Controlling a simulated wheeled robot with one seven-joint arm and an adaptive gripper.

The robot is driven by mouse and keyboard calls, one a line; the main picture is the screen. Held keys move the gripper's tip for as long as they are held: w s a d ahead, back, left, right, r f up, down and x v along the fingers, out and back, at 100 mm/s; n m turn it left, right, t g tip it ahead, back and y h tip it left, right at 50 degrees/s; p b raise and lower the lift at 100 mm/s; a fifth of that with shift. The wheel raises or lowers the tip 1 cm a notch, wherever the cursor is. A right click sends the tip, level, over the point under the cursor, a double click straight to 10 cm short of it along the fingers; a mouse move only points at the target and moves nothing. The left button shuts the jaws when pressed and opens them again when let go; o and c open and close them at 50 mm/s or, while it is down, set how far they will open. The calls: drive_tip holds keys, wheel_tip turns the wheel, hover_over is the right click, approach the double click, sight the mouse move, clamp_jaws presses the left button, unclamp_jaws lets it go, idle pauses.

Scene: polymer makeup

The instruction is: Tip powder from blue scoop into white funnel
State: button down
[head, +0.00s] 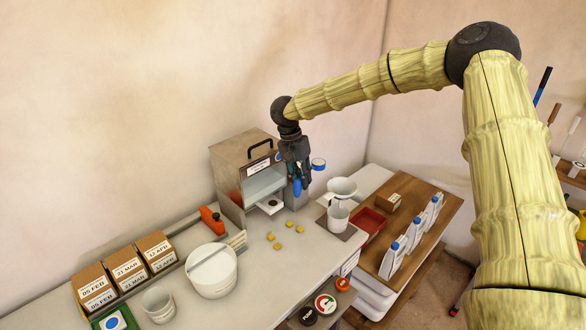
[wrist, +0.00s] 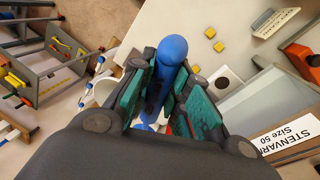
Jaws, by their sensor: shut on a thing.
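My gripper (head: 299,178) is shut on the handle of the blue scoop (head: 297,188) in front of the metal cabinet. In the wrist view the rounded blue handle (wrist: 171,56) lies between the green finger pads of my gripper (wrist: 166,98). A blue-rimmed round part (head: 318,163), apparently the scoop's bowl, sticks out to the right of the fingers. Its contents are too small to make out. The white funnel (head: 343,185) stands to the right and below, above a white jug (head: 338,214). The scoop is held apart from the funnel.
The open metal cabinet (head: 236,160) stands close behind and left of my gripper. Several yellow cubes (head: 277,245) lie on the pale bench. A white tub (head: 211,270) stands at left. A red tray (head: 369,222) and blue-capped white bottles (head: 392,258) are at right.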

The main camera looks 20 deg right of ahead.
drive_tip(key=shift+w+a, duration=0.1)
drive_tip(key=shift+w, duration=0.05)
drive_tip(key=shift+f, duration=0.15)
drive_tip(key=shift+s+f, duration=0.15)
drive_tip(key=shift+s, duration=0.2)
drive_tip(key=s+d+f+t+y, duration=0.3)
drive_tip(key=s+d+t+y, duration=0.2)
drive_tip(key=shift+s+t, duration=0.35)
drive_tip(key=shift+t, duration=0.05)
idle(0.6)
